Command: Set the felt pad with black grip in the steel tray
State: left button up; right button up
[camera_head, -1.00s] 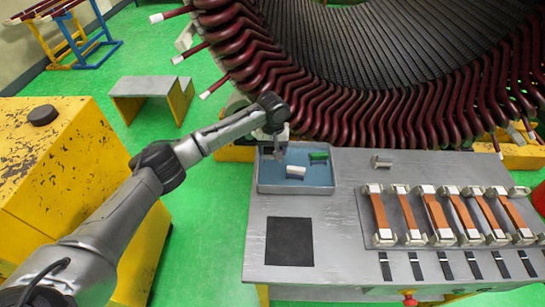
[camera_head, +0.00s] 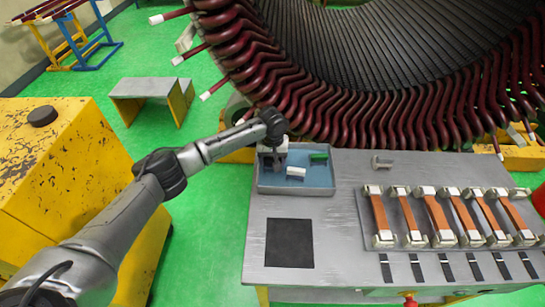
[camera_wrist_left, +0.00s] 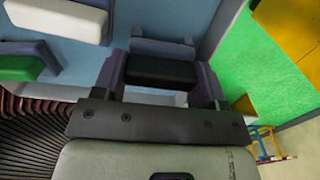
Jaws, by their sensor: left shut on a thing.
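The steel tray (camera_head: 297,192) with a blue floor sits at the back left of the work table. My left gripper (camera_head: 271,161) is over the tray's left part, pointing down. In the left wrist view the gripper (camera_wrist_left: 160,80) is shut on the felt pad with black grip (camera_wrist_left: 160,71), its black grip between the two fingers and a grey-blue part showing beyond it. The pad is inside the tray's outline, near one wall; I cannot tell whether it touches the floor. My right gripper is not in view.
A white-gripped pad (camera_head: 296,173) and a green-gripped pad (camera_head: 318,158) lie in the tray, right of my gripper. A small light block (camera_head: 382,162) lies on the table. A black mat (camera_head: 289,243) lies in front. The large stator (camera_head: 370,100) rises close behind.

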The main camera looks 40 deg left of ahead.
pick_arm(q)
jog(key=shift+f, duration=0.3)
jog(key=o, duration=0.7)
jog(key=shift+o, duration=1.2)
jog(key=shift+w, duration=0.1)
jog(key=shift+r, duration=0.1)
jog(key=shift+r, duration=0.15)
notch_tip(320, 180, up, 13)
jog(key=p, duration=0.1)
